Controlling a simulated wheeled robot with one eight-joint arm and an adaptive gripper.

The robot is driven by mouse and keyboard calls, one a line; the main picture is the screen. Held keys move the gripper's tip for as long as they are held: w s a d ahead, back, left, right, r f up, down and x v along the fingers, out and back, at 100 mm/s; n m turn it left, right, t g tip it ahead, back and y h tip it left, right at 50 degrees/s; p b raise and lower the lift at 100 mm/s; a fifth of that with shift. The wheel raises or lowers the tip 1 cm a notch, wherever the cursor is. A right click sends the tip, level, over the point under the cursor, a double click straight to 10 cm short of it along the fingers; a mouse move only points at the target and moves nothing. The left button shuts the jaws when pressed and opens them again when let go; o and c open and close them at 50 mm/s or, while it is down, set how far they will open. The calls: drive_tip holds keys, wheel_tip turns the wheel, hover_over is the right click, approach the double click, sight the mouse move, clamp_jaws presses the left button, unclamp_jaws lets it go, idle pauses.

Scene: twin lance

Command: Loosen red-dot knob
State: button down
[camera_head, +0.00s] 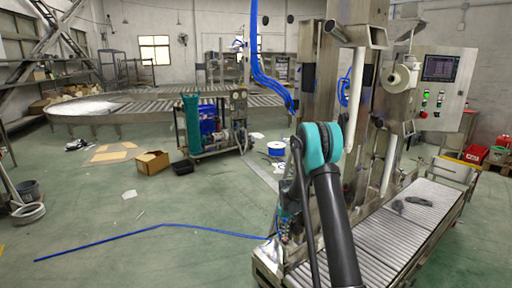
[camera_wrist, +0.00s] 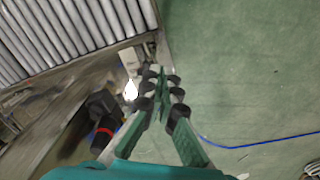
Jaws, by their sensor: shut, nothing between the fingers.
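In the wrist view my gripper (camera_wrist: 158,76) points down past the frame edge of the roller conveyor, with its green fingers together and nothing between them. A dark, rounded part with a red band (camera_wrist: 104,132) sits left of the fingers, apart from them. I cannot tell whether it is the red-dot knob, and no red dot shows clearly. In the head view my arm stands in front of the machine's near left corner. My gripper cannot be made out clearly there, and no knob is discernible.
The roller conveyor (camera_head: 372,240) runs through the steel filling machine (camera_head: 305,75). A control box (camera_head: 440,85) with red and green buttons is at right. A blue hose (camera_head: 150,231) lies on the green floor. Open floor lies left; a cardboard box (camera_head: 152,162) stands farther back.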

wheel_tip(320, 180, down, 6)
drive_tip(key=shift+f, duration=0.2)
drive_tip(key=shift+w, duration=0.1)
idle(0.9)
drive_tip(key=shift+d, duration=0.8)
drive_tip(key=shift+w+d, duration=0.2)
drive_tip(key=shift+d, duration=0.3)
drive_tip(key=shift+s+d, duration=0.1)
drive_tip(key=shift+s, duration=0.05)
idle(0.3)
approach(288, 241)
drive_tip(key=shift+s+f, duration=1)
drive_tip(key=shift+s, duration=0.25)
drive_tip(key=shift+d, duration=0.45)
